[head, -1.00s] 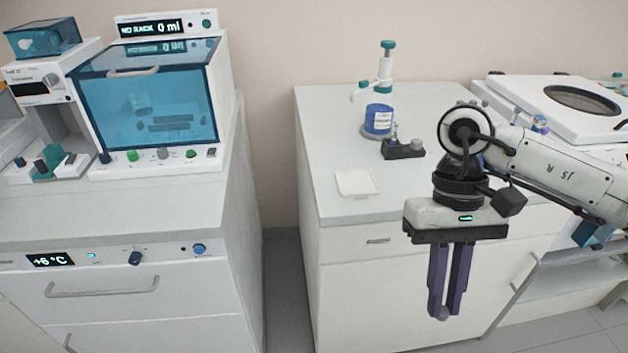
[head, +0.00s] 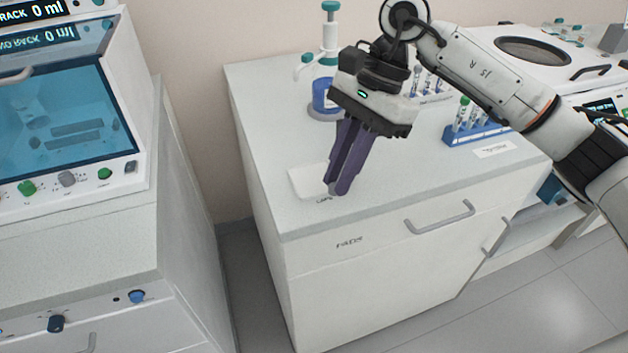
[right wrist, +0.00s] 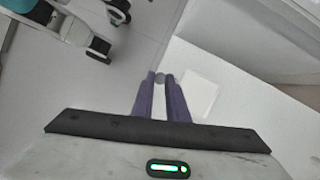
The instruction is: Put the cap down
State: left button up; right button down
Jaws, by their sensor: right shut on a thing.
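My right gripper (head: 338,190) points down over the front of the middle counter. Its purple fingers are shut on a small grey cap (right wrist: 160,78), which shows between the fingertips in the right wrist view. In the head view the cap (head: 332,189) is mostly hidden by the fingers. A thin white square pad (head: 305,184), with lettering like "CAPS" at its front, lies on the counter beside the fingertips. It also shows in the right wrist view (right wrist: 198,95), just right of the cap. I cannot tell the cap's height above the counter. My left gripper is out of view.
A blue-labelled bottle with a dispenser top (head: 326,95) stands behind the gripper. A blue rack (head: 478,134) with capped tubes is to the right. The counter's front edge is close to the pad. A glass-fronted machine (head: 70,110) stands at left.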

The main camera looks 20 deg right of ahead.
jog(key=w+a+r+m+t+h+b, duration=0.15)
jog(key=w+r+m+t, duration=0.45)
jog(key=m, duration=0.7)
jog(key=shift+m+g, duration=0.4)
jog(key=shift+g, duration=0.2)
jog(key=f, duration=0.2)
jog(key=w+f, duration=0.1)
jog(key=f, duration=0.3)
jog(key=shift+w+d, duration=0.35)
jog(key=shift+d, duration=0.05)
jog(key=shift+f+p, duration=0.3)
jog(key=shift+f, duration=2.05)
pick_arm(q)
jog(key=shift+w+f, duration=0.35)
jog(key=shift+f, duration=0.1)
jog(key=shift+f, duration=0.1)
pick_arm(e)
jog(key=shift+f, duration=0.1)
jog(key=c, duration=1.7)
grip_release()
jog(key=shift+c, duration=0.2)
